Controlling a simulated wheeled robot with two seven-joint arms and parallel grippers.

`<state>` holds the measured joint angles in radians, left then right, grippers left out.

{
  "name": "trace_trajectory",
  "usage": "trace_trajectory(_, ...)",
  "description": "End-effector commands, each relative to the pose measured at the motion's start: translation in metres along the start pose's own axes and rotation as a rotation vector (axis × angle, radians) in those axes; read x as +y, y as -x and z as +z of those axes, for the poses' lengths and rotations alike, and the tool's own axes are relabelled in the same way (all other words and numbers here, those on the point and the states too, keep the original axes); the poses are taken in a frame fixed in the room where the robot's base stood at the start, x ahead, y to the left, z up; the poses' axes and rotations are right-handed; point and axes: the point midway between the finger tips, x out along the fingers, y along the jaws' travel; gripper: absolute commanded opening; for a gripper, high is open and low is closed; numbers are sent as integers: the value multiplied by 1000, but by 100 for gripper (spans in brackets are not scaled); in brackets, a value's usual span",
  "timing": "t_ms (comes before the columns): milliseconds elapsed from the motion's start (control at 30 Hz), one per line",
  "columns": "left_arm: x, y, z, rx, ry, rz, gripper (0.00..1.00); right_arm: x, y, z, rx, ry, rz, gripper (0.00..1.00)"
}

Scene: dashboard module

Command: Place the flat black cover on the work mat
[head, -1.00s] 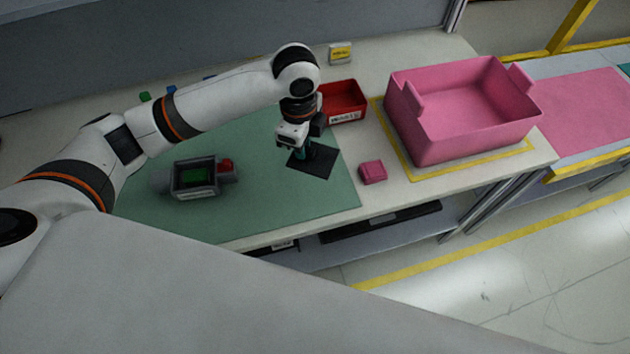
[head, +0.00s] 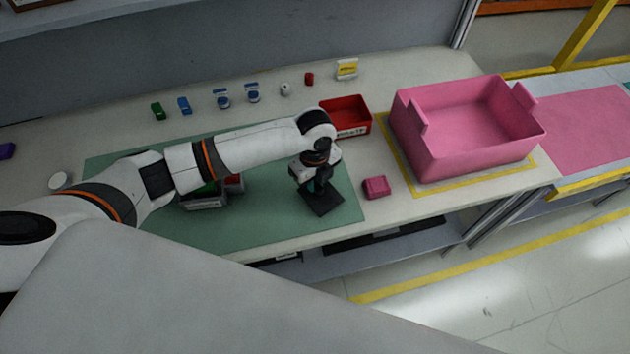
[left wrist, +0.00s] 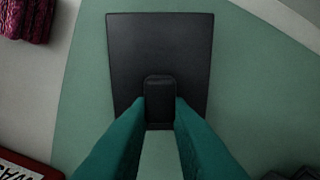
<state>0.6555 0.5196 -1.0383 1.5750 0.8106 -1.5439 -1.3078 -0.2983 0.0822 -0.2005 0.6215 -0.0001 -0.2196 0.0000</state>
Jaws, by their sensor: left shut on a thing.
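The flat black cover (head: 323,206) is a thin dark plate with a small raised block in its middle edge area. In the left wrist view the cover (left wrist: 160,45) lies flat against the green background. My left gripper (head: 316,188) is shut on the block, its teal fingers (left wrist: 160,103) on either side. The cover is over the right part of the green work mat (head: 265,225); I cannot tell whether it touches the mat. My right gripper is not in view.
A grey housing (head: 205,201) on the mat is partly hidden behind my left arm. A red bin (head: 350,130), a small pink block (head: 376,187) and a large pink crate (head: 465,155) stand right of the mat. Several small parts line the back of the table.

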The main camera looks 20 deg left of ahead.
Motion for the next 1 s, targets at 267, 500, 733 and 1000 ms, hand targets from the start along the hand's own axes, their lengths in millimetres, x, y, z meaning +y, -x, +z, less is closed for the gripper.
trace_trajectory(267, 0, -14, 0, 1, -1, 0, 0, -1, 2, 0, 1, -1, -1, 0)
trace_trajectory(500, 0, -18, 0, 1, -1, 0, 0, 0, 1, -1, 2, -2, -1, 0)
trace_trajectory(733, 0, -16, 0, 1, 0, 0, 39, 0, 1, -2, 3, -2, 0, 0)
trace_trajectory(1000, 0, -11, 0, 1, 0, 1, 39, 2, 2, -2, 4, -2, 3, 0)
